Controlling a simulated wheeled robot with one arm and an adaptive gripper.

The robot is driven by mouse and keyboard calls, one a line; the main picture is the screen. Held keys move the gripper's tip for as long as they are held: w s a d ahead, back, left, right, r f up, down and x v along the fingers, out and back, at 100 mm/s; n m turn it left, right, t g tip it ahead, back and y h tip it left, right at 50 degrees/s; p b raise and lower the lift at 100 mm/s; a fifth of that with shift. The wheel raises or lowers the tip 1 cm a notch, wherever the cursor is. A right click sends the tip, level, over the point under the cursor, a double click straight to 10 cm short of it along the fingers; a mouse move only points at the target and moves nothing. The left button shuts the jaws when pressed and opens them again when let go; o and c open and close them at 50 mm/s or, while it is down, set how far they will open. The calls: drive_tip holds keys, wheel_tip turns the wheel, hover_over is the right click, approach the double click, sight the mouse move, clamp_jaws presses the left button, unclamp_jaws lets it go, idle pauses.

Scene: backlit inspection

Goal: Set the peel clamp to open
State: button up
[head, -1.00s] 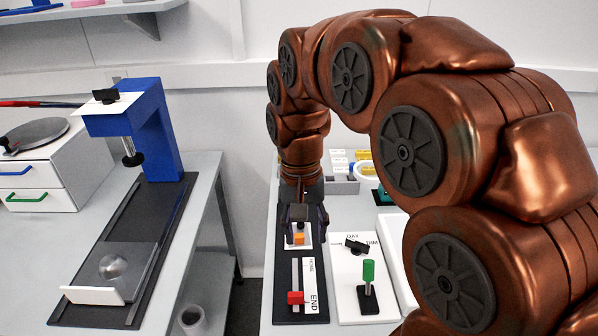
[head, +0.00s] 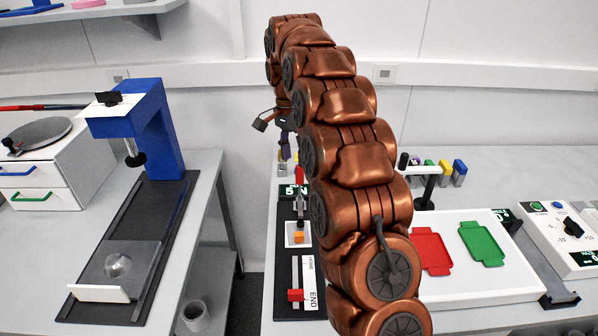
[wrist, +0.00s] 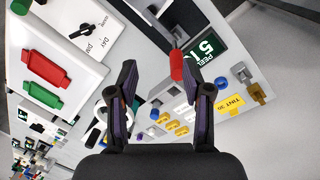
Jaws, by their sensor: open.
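The peel clamp's red handle (head: 299,175) stands up at the far end of the black peel fixture in the head view, above a grey metal part. An orange block (head: 298,238) on a white plate sits just in front of it. In the wrist view the red handle (wrist: 176,66) appears between my fingertips, nearer the right one, beside a green-lit PEEL display (wrist: 206,55). My gripper (wrist: 160,76) is open with nothing held. I cannot tell how far the handle is from the fingers. In the head view my gripper is above and behind the handle, partly hidden by my arm.
A red slider (head: 295,296) sits on the fixture's rail near an END label. To the right is a white tray (head: 470,290) with red and green plates. A blue press (head: 150,130) stands on the left bench, across a gap.

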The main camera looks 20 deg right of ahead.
sight(299, 173)
drive_tip(key=w+d+m, duration=0.1)
drive_tip(key=w, duration=0.1)
drive_tip(key=w+d+f+m, duration=0.1)
drive_tip(key=shift+w+d+f, duration=0.15)
drive_tip(key=shift+w, duration=0.2)
drive_tip(key=shift+s+d+f+p, duration=0.15)
drive_tip(key=shift+f+p, duration=0.35)
drive_tip(key=shift+f, duration=0.8)
drive_tip(key=shift+s+a+f+p, duration=0.15)
drive_tip(key=shift+f+p, duration=0.3)
drive_tip(key=shift+f, duration=0.8)
drive_tip(key=shift+s+d+f+p, duration=0.2)
drive_tip(key=shift+f+p, duration=0.3)
drive_tip(key=shift+f, duration=0.8)
clamp_jaws()
